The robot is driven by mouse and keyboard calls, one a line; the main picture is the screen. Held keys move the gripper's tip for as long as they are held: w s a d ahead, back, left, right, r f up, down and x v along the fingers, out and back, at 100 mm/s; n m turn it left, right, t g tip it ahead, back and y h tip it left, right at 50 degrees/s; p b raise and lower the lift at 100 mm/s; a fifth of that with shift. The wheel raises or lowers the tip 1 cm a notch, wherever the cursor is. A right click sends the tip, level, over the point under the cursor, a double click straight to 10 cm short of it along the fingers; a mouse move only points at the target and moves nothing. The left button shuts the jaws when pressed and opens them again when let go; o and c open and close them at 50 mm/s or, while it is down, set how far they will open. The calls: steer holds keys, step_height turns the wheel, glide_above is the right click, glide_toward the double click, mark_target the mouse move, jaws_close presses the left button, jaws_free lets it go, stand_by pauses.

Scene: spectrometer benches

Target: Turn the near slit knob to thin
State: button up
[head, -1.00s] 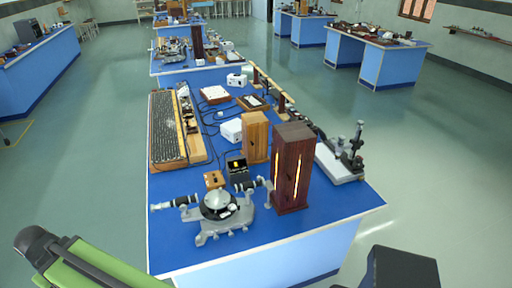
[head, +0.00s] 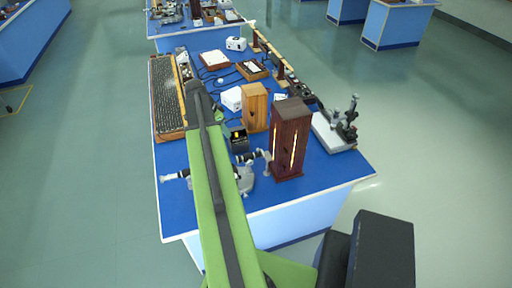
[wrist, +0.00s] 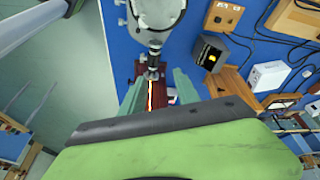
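The grey spectrometer (head: 246,182) stands at the near end of the blue bench, its middle covered by my green arm in the head view. Its collimator end (head: 265,155) points at the dark wooden lamp housing (head: 290,140), which has a lit slit. In the wrist view the spectrometer's round body (wrist: 155,14) is at the top, and its tube end (wrist: 151,73) lies in line between my fingertips, apart from them. My gripper (wrist: 157,86) is open and empty, its pale fingers spread. I cannot single out the slit knob; it is too small or hidden.
A light wooden box (head: 255,108) and a small black unit with a yellow display (head: 238,140) stand behind the spectrometer. A white-based instrument (head: 333,132) is at the right edge. A long wooden-framed grating (head: 166,95) lies at the left. The near right bench corner is bare.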

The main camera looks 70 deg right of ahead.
mark_target(258, 149)
steer(key=s+d+m, duration=0.3)
steer(key=s+d, duration=0.2)
steer(key=s, duration=0.2)
steer(key=shift+g, duration=0.3)
steer(key=b+x, duration=1.5)
steer(key=x, duration=0.1)
steer(key=shift+a+f+b, duration=0.2)
steer(key=shift+f+b, duration=0.05)
steer(key=shift+b, duration=0.1)
steer(key=shift+s+d+f+b, duration=0.1)
steer(key=shift+d+f+b, duration=0.05)
steer(key=shift+f+b, duration=0.15)
steer(key=shift+r, duration=0.1)
jaws_close()
